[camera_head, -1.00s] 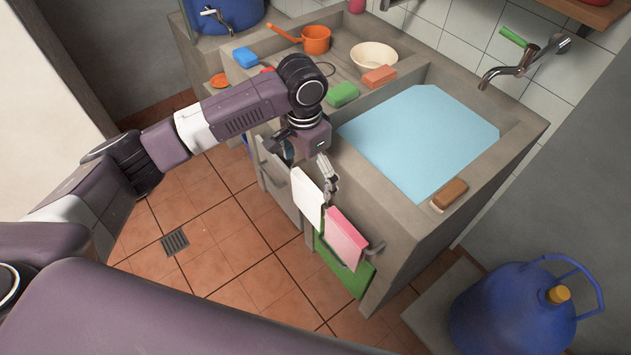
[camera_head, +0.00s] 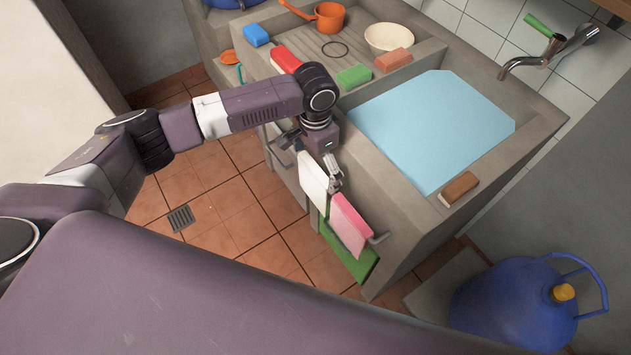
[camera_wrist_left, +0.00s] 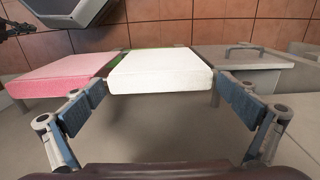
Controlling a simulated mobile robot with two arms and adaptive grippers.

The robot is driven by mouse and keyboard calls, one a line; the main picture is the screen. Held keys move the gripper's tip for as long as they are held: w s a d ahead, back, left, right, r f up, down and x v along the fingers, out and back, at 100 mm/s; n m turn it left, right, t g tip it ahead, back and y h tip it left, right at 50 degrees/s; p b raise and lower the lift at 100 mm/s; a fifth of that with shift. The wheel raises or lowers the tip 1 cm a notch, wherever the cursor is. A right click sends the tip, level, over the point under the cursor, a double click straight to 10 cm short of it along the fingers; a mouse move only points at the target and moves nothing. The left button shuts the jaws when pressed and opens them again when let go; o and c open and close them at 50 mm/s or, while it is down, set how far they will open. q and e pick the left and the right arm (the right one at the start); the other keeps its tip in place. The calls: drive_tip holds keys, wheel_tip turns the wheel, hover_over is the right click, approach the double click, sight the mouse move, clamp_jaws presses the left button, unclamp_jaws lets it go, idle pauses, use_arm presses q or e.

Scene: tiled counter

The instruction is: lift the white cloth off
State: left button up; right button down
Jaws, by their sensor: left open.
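The white cloth (camera_head: 313,180) hangs over a rail on the front of the concrete sink unit; it also shows in the left wrist view (camera_wrist_left: 160,70), top face toward the camera. My left gripper (camera_head: 314,160) is open at the cloth's top. In the left wrist view its two blue-padded fingers (camera_wrist_left: 158,105) stand one on each side of the cloth's near edge. The cloth lies between them, and I cannot tell whether either finger touches it.
A pink cloth (camera_head: 350,225) hangs close to the right of the white one, with a green cloth (camera_head: 345,258) lower down. The water-filled basin (camera_head: 430,125) and a brown brush (camera_head: 460,188) are above. A blue gas cylinder (camera_head: 515,305) stands at right.

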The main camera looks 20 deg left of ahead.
use_arm(q)
drive_tip(key=shift+c, duration=1.4)
drive_tip(key=c, duration=1)
use_arm(e)
drive_tip(key=shift+s+d, duration=0.25)
drive_tip(key=shift+s, duration=0.3)
drive_tip(key=shift+s+d, duration=0.2)
drive_tip(key=shift+s, duration=0.35)
use_arm(q)
drive_tip(key=shift+r, duration=0.15)
use_arm(e)
drive_tip(key=shift+w, duration=0.1)
